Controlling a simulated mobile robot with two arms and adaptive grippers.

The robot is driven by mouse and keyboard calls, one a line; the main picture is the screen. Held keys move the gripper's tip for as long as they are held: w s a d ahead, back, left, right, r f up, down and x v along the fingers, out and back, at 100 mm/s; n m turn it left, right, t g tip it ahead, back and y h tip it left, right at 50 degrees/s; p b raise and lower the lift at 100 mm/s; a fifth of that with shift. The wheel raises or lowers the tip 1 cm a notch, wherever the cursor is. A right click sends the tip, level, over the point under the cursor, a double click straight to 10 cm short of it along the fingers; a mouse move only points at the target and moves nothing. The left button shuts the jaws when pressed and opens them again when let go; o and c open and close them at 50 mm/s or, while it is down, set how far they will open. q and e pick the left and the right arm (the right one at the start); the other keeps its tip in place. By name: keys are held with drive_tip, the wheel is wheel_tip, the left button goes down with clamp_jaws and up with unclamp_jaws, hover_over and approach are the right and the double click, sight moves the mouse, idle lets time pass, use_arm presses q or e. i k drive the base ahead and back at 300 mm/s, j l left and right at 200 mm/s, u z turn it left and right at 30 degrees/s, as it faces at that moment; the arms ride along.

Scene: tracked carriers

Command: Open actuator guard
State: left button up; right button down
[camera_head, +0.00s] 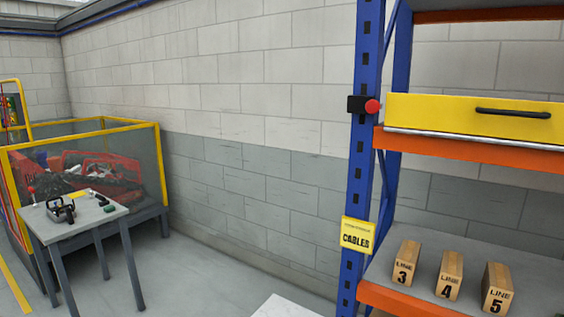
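A yellow panel (460,118) with a black bar handle (513,113) sits on the upper orange beam of the rack at the right, with a silver strip along its lower edge. It looks shut, and its right end is cut off by the picture's edge. No label names it as the actuator guard, so I cannot tell for sure. A red button (373,106) on a black box is mounted on the blue post just left of the panel. Neither of my grippers is in view.
Line-marked wooden blocks (449,276) stand on the lower shelf (400,249), beside a yellow CABLES sign (357,235). At the left, a small table (75,222) holds tools before a yellow-framed enclosure (158,160). The floor (205,270) between is clear. A pale surface (285,306) shows below.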

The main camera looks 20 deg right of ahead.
sight(518, 120)
drive_tip(key=z, duration=1.6)
